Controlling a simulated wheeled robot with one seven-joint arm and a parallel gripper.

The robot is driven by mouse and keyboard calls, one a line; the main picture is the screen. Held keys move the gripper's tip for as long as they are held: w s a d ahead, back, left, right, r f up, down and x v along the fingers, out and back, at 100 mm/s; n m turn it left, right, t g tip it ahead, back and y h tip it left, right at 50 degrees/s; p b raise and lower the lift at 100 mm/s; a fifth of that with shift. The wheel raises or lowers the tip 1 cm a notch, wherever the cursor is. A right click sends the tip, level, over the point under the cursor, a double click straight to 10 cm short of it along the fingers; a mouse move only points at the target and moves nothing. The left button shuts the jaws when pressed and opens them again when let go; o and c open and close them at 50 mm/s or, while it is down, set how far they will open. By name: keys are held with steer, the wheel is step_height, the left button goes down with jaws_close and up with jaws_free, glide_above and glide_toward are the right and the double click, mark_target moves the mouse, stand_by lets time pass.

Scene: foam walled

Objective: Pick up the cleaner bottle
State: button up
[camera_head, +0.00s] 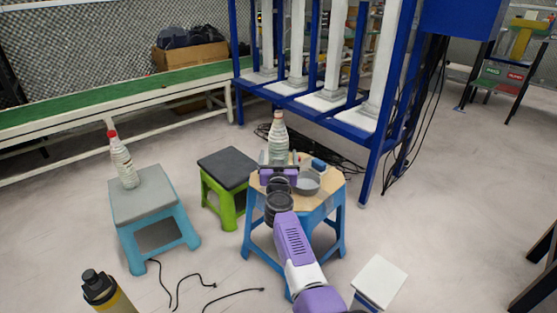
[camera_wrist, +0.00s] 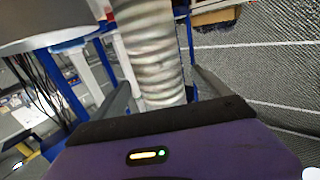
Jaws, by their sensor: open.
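A clear ribbed bottle (camera_head: 278,138) stands upright on the wooden top of a blue stool (camera_head: 325,205). My gripper (camera_head: 278,161) is open at this bottle, on its near side. In the wrist view the ribbed bottle (camera_wrist: 150,50) rises between my two spread fingers (camera_wrist: 160,95), with no clear contact. Its base is hidden behind my gripper. A second bottle, whitish with a red cap (camera_head: 122,160), stands on a grey-topped blue stool (camera_head: 143,200) at the left. No label is readable, so I cannot tell by lettering which one is the cleaner bottle.
A grey bowl (camera_head: 307,182) and a small blue object (camera_head: 318,164) sit right of my gripper on the same stool. A black-topped green stool (camera_head: 227,168) stands close on the left. A blue rack (camera_head: 340,110) is behind.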

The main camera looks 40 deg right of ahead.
steer(key=shift+b+x, duration=0.7)
steer(key=shift+x, duration=0.3)
steer(key=shift+w+d, duration=0.3)
steer(key=shift+c, duration=0.2)
steer(key=c, duration=1.7)
steer(key=shift+c, duration=0.2)
steer(key=shift+r, duration=0.25)
